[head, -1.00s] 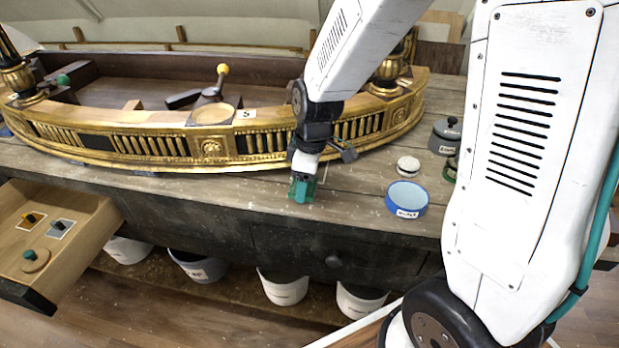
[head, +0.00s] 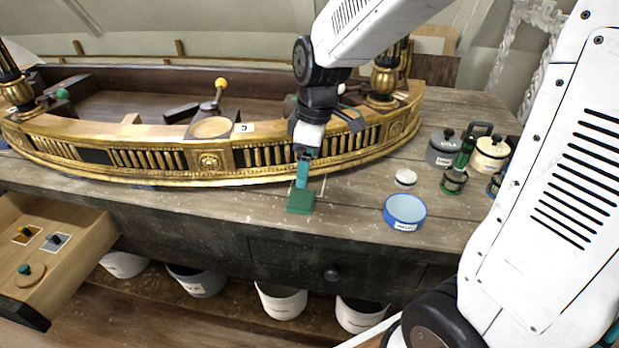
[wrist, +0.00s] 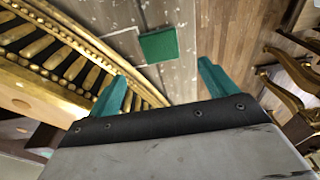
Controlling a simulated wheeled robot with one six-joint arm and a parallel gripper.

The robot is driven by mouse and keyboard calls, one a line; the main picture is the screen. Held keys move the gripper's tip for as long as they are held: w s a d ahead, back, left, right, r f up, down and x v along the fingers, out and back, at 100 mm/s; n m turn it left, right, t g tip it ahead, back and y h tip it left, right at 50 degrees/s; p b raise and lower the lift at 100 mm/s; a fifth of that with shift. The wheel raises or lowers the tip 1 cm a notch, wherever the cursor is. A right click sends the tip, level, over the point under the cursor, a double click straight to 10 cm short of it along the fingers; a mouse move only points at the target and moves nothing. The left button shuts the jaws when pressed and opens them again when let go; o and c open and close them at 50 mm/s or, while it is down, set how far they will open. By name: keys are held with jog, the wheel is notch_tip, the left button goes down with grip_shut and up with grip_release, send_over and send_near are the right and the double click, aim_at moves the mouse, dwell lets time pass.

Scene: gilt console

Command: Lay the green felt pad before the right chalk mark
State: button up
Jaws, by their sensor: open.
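The green felt pad (head: 300,202) lies flat on the worktop near its front edge, in front of the gilt console. It also shows in the wrist view (wrist: 158,45), beyond my fingertips. A thin white chalk line (head: 323,184) shows just right of and behind the pad in the head view. Pale lines also run beside the pad in the wrist view. My gripper (head: 302,178) is above the pad, pointing down. In the wrist view its teal fingers (wrist: 161,76) are spread wide with nothing between them.
The curved gilt console (head: 207,160) stands close behind the pad. A blue round dish (head: 405,210) and a small white round item (head: 405,177) are to the right. Lidded pots (head: 442,147) stand farther right. An open drawer (head: 85,248) juts out at lower left.

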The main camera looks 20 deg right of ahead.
jog(key=s+d+r+m, duration=0.1)
jog(key=s+r+m, duration=0.2)
jog(key=s, duration=0.4)
jog(key=s+d+r+m, duration=0.1)
jog(key=s+r+m, duration=0.1)
jog(key=s+m, duration=0.2)
jog(key=s+d+r+m+h, duration=0.1)
jog(key=s+r+m, duration=0.2)
jog(key=s, duration=0.7)
jog(key=shift+s+d+r+m, duration=0.2)
jog(key=shift+r+m, duration=0.15)
jog(key=shift+m, duration=0.05)
